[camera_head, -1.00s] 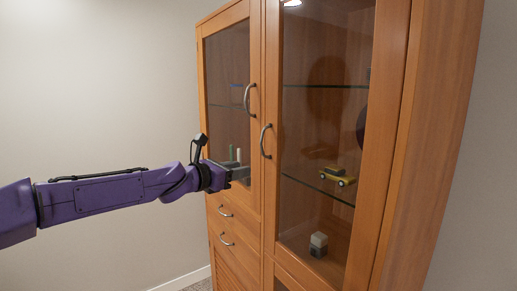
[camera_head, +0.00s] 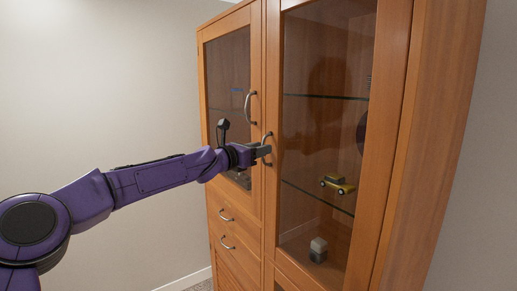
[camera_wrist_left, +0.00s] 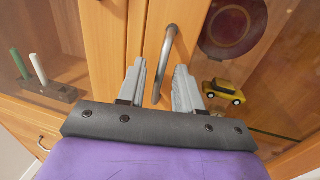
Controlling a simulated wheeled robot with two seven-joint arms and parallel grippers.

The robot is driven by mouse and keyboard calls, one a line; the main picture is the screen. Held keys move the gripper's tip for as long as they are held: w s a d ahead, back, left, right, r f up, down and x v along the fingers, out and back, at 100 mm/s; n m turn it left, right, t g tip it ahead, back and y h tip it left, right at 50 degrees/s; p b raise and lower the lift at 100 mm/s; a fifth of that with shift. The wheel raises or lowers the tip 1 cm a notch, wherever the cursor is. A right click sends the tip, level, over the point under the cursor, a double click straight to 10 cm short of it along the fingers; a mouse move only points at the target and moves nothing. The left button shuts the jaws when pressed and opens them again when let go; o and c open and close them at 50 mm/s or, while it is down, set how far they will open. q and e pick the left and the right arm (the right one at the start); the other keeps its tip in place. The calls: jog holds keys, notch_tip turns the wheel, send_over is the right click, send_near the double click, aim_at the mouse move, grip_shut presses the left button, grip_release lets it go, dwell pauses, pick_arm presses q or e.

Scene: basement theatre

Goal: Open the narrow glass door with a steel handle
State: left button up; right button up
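A tall wooden cabinet has two glass doors, each with a curved steel handle. The right glass door (camera_head: 325,130) is closed, and its handle (camera_head: 268,136) is near its left edge; the handle also shows in the wrist view (camera_wrist_left: 172,45). The left glass door (camera_head: 228,80) is closed too, with its handle (camera_head: 248,103) near its right edge. My left gripper (camera_head: 264,151) is at the right door's handle. In the wrist view its two grey fingers (camera_wrist_left: 161,88) are apart, with the handle's bar between them. My right gripper is not in view.
Behind the right glass are shelves with a yellow toy car (camera_head: 337,185) and a small block-like object (camera_head: 318,250). Drawers (camera_head: 226,228) with steel handles lie below the left door. A bare wall (camera_head: 95,80) stands to the left.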

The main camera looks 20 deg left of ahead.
pick_arm(q)
grip_shut()
dwell(1.3)
